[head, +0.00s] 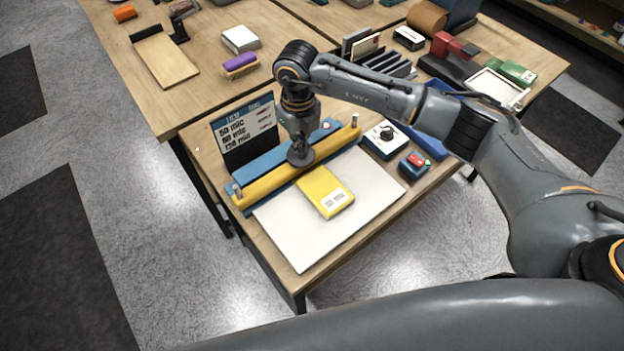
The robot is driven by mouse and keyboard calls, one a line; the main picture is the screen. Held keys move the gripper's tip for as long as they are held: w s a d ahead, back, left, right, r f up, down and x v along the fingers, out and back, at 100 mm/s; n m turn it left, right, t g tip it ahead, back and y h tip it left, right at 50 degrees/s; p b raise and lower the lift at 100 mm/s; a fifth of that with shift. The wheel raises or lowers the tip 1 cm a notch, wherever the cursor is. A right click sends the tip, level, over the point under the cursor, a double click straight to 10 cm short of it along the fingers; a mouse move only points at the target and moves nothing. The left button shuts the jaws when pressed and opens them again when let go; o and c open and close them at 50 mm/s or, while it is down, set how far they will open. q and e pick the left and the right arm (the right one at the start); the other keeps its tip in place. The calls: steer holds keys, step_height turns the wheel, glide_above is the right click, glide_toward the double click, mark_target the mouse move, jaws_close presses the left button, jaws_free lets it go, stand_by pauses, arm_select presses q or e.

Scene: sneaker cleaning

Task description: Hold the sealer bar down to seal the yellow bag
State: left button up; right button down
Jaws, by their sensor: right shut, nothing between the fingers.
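The yellow sealer bar (262,190) lies across the blue sealer base (247,171) on the front table. The yellow bag (325,190), with a white label, lies flat on the white sheet, its far end at the bar. My right gripper (300,157) is shut and points down at the middle of the bar; its tip appears to touch the bar's top. The gripper hides that stretch of the bar. My left gripper is not in view.
A dark sign (245,127) stands behind the sealer. A dial box (385,139) and a small blue box with a red top (414,164) sit to the right. The white sheet (290,236) is mostly clear. Another table behind holds a purple-topped brush (240,63).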

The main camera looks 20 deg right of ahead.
steer(key=shift+s+f+b, duration=0.2)
steer(key=shift+f+b, duration=0.1)
stand_by(1.2)
steer(key=shift+w+r+p, duration=0.15)
steer(key=shift+r+p, duration=0.4)
steer(key=shift+r, duration=0.3)
step_height(320, 180, up, 7)
steer(key=p, duration=0.3)
steer(key=shift+f, duration=0.15)
